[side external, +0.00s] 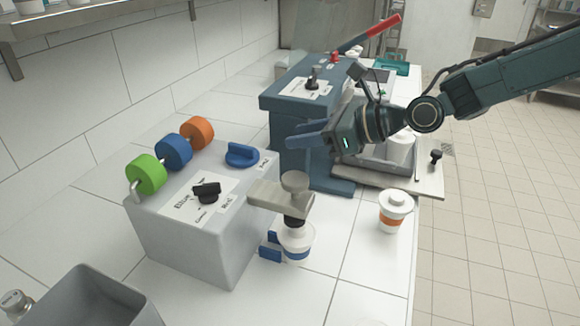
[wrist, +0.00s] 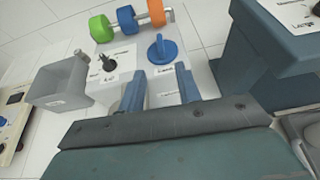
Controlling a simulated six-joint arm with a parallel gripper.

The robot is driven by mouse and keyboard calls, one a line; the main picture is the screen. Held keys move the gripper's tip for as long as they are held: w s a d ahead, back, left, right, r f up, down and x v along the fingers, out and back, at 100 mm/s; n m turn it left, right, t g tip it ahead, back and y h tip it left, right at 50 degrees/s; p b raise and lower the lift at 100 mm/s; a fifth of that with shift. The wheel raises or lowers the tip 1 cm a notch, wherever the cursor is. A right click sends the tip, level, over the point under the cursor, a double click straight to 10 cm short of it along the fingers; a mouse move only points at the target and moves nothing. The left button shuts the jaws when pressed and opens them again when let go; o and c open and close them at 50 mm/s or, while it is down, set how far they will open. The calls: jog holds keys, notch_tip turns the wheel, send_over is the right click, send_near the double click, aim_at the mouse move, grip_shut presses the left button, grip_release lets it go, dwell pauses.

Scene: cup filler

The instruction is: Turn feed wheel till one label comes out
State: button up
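A blue round knob with a raised grip bar (side external: 242,155), which looks like the feed wheel, sits on top of the grey box (side external: 195,250). It also shows in the wrist view (wrist: 162,50), just beyond my fingertips. A small printed tag lies beside it; its text is too small to read surely. My gripper (side external: 307,137) is in the air to the right of the knob, not touching it. Its two blue fingers stand apart with nothing between them in the wrist view (wrist: 160,88). I cannot make out a label coming out.
Green (side external: 145,174), blue (side external: 173,151) and orange (side external: 197,132) rolls stand behind the knobs. A black selector knob (side external: 206,192) is nearby. A blue-banded cup (side external: 296,240) stands under a beige arm. A blue machine (side external: 300,95) stands behind; an orange-banded cup (side external: 393,210) is right.

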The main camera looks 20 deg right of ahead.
aim_at(244, 146)
jog(key=x, duration=1.3)
jog(key=shift+a+f, duration=0.1)
grip_shut()
